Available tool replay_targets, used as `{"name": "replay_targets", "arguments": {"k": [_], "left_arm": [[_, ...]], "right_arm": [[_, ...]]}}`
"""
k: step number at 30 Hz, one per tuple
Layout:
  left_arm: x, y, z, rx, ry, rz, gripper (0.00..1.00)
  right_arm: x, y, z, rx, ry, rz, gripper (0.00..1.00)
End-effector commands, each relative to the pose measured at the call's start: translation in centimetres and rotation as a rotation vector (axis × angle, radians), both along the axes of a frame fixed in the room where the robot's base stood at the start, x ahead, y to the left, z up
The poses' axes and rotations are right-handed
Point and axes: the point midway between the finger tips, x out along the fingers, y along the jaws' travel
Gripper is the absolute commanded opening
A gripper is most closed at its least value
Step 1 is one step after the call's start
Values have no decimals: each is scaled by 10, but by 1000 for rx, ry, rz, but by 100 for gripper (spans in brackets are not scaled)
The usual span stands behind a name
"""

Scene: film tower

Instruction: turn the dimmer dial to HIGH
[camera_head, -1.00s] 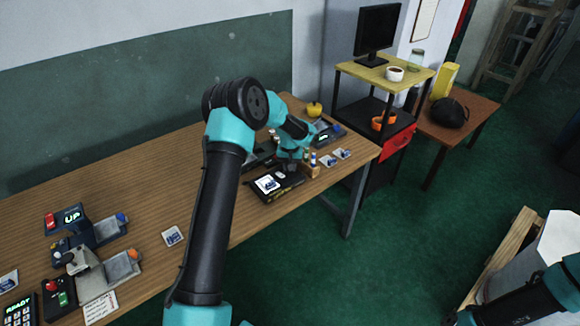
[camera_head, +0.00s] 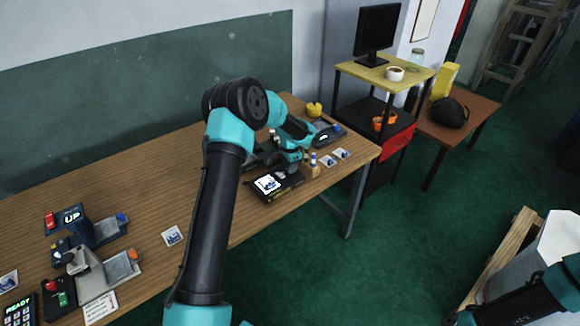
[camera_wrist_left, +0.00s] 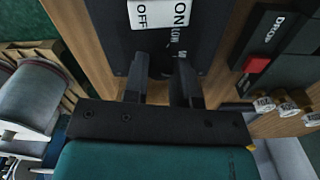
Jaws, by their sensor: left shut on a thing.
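The dimmer box (camera_head: 273,196) is a dark unit with a white switch panel, near the table's right front edge. In the left wrist view, the white ON/OFF panel (camera_wrist_left: 160,12) and a partly hidden LOW label show on its dark face. My left gripper (camera_wrist_left: 167,82) reaches over this face, its two dark fingers a little apart and closed on the dimmer dial. The fingers and shadow hide the dial, so its pointer cannot be read. In the head view, my left gripper (camera_head: 290,170) is at the box's far right part. My right gripper is out of view.
A red-buttoned DROP unit (camera_wrist_left: 270,50) and small upright cylinders (camera_wrist_left: 285,103) stand close to the right of my gripper in the wrist view. A yellow apple (camera_head: 314,109) lies behind the arm. The table's middle left is mostly clear around a card (camera_head: 173,236).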

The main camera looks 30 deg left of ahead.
Motion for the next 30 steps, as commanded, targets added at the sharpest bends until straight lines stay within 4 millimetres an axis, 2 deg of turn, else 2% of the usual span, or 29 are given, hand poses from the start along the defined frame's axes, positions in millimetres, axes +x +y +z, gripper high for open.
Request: {"name": "replay_targets", "arguments": {"k": [18, 30], "left_arm": [[1, 0, 1, 1, -2, -558, 1], [1, 0, 1, 1, -2, -730, 1]], "right_arm": [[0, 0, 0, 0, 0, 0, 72], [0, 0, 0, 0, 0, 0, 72]]}}
